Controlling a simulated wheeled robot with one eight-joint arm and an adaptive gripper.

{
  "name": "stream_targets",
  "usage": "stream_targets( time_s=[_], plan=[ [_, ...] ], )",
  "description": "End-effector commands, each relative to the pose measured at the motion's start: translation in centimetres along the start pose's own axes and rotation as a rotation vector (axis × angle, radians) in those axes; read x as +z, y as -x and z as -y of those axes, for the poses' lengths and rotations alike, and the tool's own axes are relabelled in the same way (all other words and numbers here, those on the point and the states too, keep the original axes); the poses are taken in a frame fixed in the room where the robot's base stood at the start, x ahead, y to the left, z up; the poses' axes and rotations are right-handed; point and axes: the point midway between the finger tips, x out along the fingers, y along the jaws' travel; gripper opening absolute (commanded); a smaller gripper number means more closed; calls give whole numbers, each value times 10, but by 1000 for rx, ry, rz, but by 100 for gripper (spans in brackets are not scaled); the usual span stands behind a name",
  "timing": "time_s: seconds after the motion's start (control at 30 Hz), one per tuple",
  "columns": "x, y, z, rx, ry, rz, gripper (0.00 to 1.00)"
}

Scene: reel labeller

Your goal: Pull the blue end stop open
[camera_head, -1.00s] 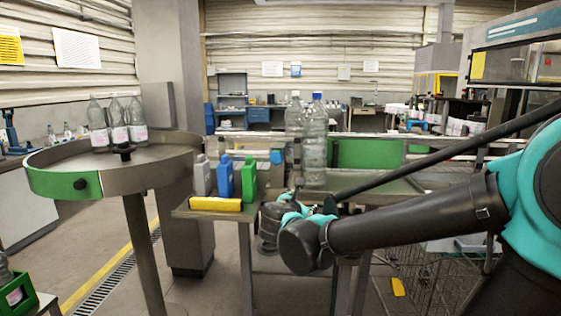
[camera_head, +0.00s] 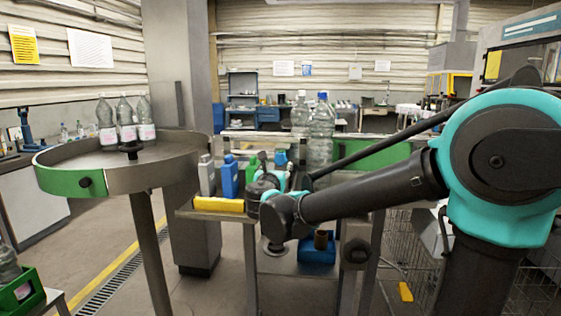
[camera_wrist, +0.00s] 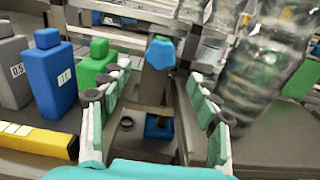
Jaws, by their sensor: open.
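The blue end stop (camera_wrist: 160,53) shows in the wrist view as a blue knob on a grey bracket, at top centre. In the head view only a small blue part of the end stop (camera_head: 281,158) shows above my gripper. My gripper (camera_wrist: 158,98) is open, its green-padded fingers spread left and right below the knob in the picture. Nothing is between the pads that I can see as held. In the head view my gripper (camera_head: 275,180) is partly hidden by my own wrist.
Grey (camera_wrist: 12,70), blue (camera_wrist: 54,75) and green (camera_wrist: 98,68) bottles stand left of the fingers, near a yellow block (camera_wrist: 38,140). Large clear bottles (camera_wrist: 262,65) stand close on the right. A blue bin (camera_head: 317,250) sits lower down. A round table (camera_head: 175,150) stands left.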

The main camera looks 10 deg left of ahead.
Motion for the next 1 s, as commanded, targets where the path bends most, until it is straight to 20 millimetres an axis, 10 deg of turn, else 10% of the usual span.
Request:
stream_targets(
  time_s=[0.43,1.0],
  plan=[
    [0,-79,1,-2,-1,0,62],
    [0,-92,0,0,-1,-1,52]
  ],
)
